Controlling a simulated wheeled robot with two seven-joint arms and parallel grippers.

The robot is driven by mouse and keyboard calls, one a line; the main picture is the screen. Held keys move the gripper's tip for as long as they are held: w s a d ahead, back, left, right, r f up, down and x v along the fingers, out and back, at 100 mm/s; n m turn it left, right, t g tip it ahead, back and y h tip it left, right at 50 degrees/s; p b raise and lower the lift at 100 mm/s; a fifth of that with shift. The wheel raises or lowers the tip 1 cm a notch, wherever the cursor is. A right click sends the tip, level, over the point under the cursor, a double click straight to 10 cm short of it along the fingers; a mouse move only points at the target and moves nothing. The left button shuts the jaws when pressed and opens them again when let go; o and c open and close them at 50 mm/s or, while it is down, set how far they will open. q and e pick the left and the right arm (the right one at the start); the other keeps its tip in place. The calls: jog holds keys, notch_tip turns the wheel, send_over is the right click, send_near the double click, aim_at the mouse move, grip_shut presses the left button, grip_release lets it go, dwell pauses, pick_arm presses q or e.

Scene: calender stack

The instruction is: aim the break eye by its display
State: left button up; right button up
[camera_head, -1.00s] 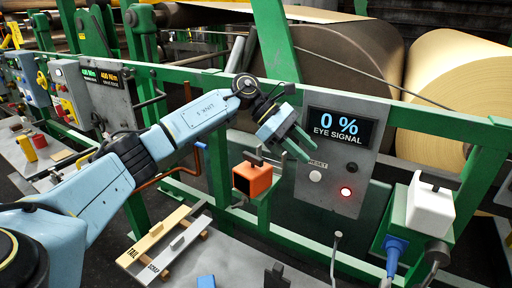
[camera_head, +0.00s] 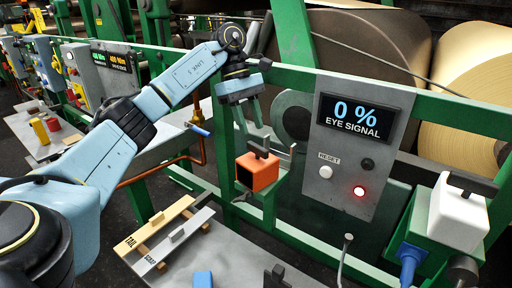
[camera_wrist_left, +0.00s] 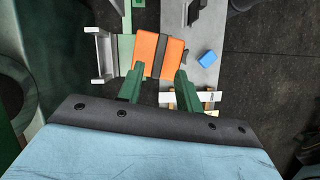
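The break eye appears to be the orange box (camera_head: 258,172) with a dark front opening and a dark handle on top, on a green bracket. My left gripper (camera_head: 255,138) points down just above the orange box, fingers apart and empty. In the left wrist view the orange box (camera_wrist_left: 146,52) lies beyond and between the open fingertips (camera_wrist_left: 156,78), its dark handle crossing it. Contact with it is not visible. My right gripper is not in view.
A white box (camera_head: 457,220) with a dark handle stands on a green bracket at right, by a blue plug (camera_head: 409,262). Labelled bars (camera_head: 160,224) and a blue block (camera_head: 203,280) lie on the low table. A green rail (camera_head: 450,108) runs behind the gripper.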

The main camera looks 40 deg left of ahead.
aim_at(257, 146)
pick_arm(q)
jog(key=shift+x, duration=2.65)
grip_shut()
